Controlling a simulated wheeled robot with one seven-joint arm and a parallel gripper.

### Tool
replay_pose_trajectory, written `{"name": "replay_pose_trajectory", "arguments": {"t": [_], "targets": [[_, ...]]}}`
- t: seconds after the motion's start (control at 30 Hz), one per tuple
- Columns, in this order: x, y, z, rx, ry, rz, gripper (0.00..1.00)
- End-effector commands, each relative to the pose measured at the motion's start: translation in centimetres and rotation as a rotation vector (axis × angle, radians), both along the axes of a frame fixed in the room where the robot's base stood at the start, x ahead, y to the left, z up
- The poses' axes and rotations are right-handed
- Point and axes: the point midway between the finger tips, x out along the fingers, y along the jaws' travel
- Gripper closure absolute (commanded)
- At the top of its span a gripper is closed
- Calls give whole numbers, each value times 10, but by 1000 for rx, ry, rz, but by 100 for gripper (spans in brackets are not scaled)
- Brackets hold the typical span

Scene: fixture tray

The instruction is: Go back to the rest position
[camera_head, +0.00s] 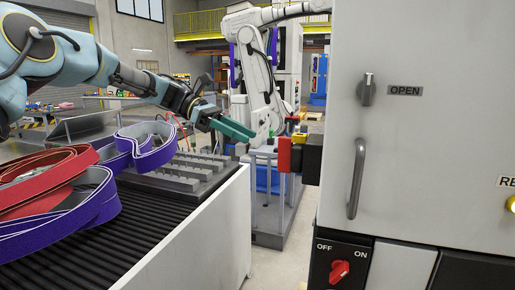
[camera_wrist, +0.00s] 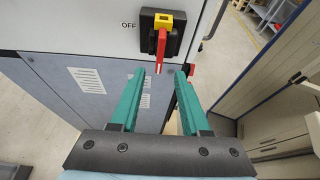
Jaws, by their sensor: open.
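My gripper (camera_head: 238,129) reaches in from the upper left in the head view, with its green fingers pointing right. In the wrist view its two green fingers (camera_wrist: 159,76) stand apart with nothing between them. A rotary switch (camera_wrist: 163,21) with a yellow plate and a red handle is ahead of the fingers, beside an OFF label; the handle points down. The same switch (camera_head: 311,158) juts from the left side of the grey cabinet in the head view. A gap shows between the fingertips and the red handle in the head view.
A grey cabinet (camera_head: 430,125) with a door handle (camera_head: 356,178) fills the right. Purple belts (camera_head: 150,146) and red belts (camera_head: 45,178) lie at left on a black ribbed conveyor (camera_head: 70,260), near a grey fixture tray (camera_head: 190,172). A white robot arm (camera_head: 255,75) stands behind.

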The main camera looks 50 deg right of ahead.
Motion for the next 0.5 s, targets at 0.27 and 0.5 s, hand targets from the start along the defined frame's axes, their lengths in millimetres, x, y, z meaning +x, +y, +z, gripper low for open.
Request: {"name": "replay_pose_trajectory", "arguments": {"t": [0.27,0.5], "targets": [[7,3,4,2,-1,-1,54],[7,3,3,1,0,-1,54]]}}
